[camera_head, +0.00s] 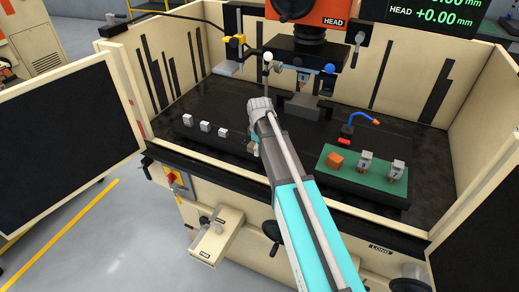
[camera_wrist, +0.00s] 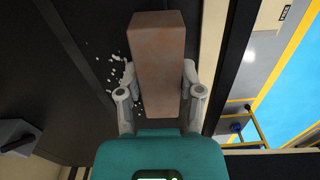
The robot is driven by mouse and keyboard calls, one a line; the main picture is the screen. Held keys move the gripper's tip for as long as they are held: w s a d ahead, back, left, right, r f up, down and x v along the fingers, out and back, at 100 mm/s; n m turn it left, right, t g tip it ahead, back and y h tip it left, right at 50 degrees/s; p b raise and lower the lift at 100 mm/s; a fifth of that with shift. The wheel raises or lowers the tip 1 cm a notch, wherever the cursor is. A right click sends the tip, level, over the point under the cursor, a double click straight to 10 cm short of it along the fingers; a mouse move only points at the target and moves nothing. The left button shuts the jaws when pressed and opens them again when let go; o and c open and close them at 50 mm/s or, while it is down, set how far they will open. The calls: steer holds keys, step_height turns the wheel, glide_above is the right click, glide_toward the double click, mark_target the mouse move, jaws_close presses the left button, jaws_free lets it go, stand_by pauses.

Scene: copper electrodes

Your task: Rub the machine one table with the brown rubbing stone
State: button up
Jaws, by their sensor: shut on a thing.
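The brown rubbing stone (camera_wrist: 160,50) is a long block that fills the upper middle of the wrist view. My gripper (camera_wrist: 160,88) is shut on it, one grey finger on each side. In the head view my arm mostly hides the gripper and stone; a small brownish patch (camera_head: 254,149) shows left of the arm. The machine table (camera_head: 225,92) is the wide black surface inside the cream enclosure. In the wrist view the dark table surface (camera_wrist: 85,30) lies beneath the stone. White specks (camera_wrist: 118,70) lie on it just left of the stone. I cannot tell whether the stone touches the table.
Small pale blocks (camera_head: 205,126) stand in a row left of my arm. The orange machine head (camera_head: 305,10) hangs above the table.

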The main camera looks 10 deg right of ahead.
steer(key=shift+w+d+r, duration=0.1)
steer(key=shift+w+d, duration=0.4)
steer(key=shift+w, duration=0.2)
steer(key=shift+w+d, duration=0.5)
steer(key=shift+w, duration=0.2)
steer(key=shift+w+d, duration=0.5)
steer(key=shift+w, duration=0.2)
steer(key=shift+w+d, duration=0.5)
steer(key=shift+w, duration=0.15)
steer(key=shift+w, duration=0.1)
steer(key=shift+w+a, duration=0.35)
steer(key=shift+a, duration=0.3)
steer(key=shift+s+a, duration=0.5)
steer(key=shift+s, duration=0.25)
steer(key=shift+s+a, duration=0.5)
steer(key=shift+s, duration=0.25)
